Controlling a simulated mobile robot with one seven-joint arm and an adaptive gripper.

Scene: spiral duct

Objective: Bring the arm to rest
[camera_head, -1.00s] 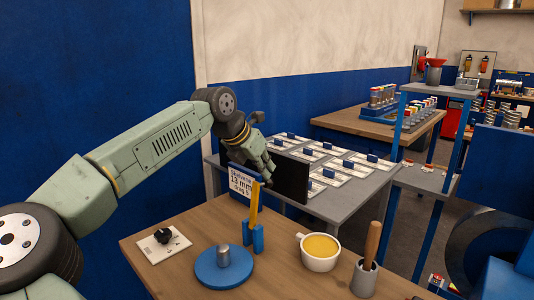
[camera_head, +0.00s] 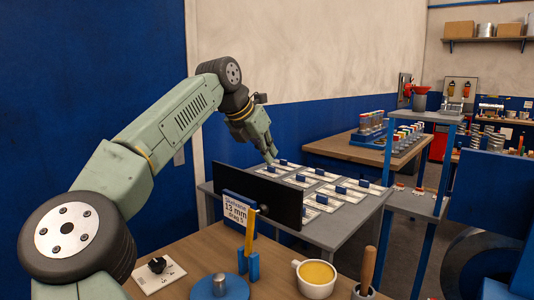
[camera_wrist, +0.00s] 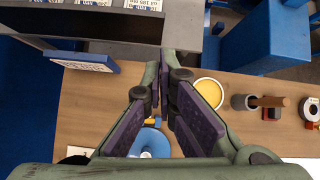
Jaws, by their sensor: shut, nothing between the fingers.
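My gripper (camera_head: 273,160) is shut and empty, at the end of my raised arm. In the head view it hangs in the air above and beyond the wooden table, in front of the grey table with cards. In the wrist view its two fingers (camera_wrist: 163,75) come together at the tips over the wooden table. No object sits between the fingers.
The wooden table (camera_head: 190,245) bears a blue disc (camera_head: 218,288), a yellow tool in a blue holder (camera_head: 249,233), a cup with yellow contents (camera_head: 316,277) and a wood-handled tool (camera_head: 368,268). A dark panel (camera_head: 270,197) and a sign (camera_head: 237,212) stand behind. A blue-posted shelf (camera_head: 424,117) is at right.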

